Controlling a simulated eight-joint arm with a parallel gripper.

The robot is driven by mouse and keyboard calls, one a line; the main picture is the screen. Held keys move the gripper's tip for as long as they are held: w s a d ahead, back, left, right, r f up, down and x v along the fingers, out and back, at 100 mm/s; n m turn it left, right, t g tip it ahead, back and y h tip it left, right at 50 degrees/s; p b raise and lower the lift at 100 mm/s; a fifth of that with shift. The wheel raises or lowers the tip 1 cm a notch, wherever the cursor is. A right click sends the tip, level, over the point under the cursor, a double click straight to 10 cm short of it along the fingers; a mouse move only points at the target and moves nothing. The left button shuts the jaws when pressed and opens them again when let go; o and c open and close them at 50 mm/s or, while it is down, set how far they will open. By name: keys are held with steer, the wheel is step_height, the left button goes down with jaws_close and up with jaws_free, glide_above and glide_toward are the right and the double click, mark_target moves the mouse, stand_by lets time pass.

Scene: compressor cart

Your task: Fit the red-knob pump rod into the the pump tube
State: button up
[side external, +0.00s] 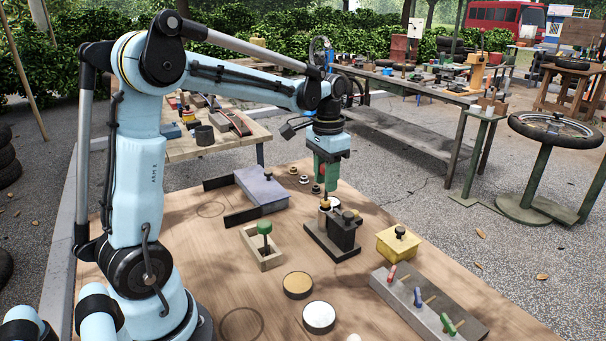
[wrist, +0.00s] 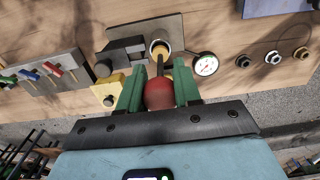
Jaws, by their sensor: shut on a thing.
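The red knob (wrist: 158,94) of the pump rod sits between the green fingers of my gripper (wrist: 157,88), which are shut on it. The dark rod (wrist: 168,66) points away from the knob toward the brass-rimmed pump tube (wrist: 160,47). Its tip shows by the near rim of the tube; I cannot tell whether it has entered. In the side view my gripper (side external: 326,180) points down over the dark pump block (side external: 333,240), close above the tube (side external: 324,204).
A white dial gauge (wrist: 205,64) stands close beside the tube. A yellow box (side external: 398,243) with a black knob is right of the pump. A wooden tray (side external: 265,262) holds a green-knobbed piece to the left. A grey block (side external: 415,305) with coloured handles lies at the front right.

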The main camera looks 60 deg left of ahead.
mark_target(325, 201)
steer(key=shift+f, duration=2.5)
steer(key=o, duration=1.1)
steer(key=shift+o, duration=0.2)
step_height(325, 201, up, 12)
steer(key=shift+r, duration=0.1)
steer(key=s+d+f+t, duration=0.7)
steer(key=s+d, duration=0.3)
steer(key=d, duration=0.3)
steer(key=shift+s, duration=0.2)
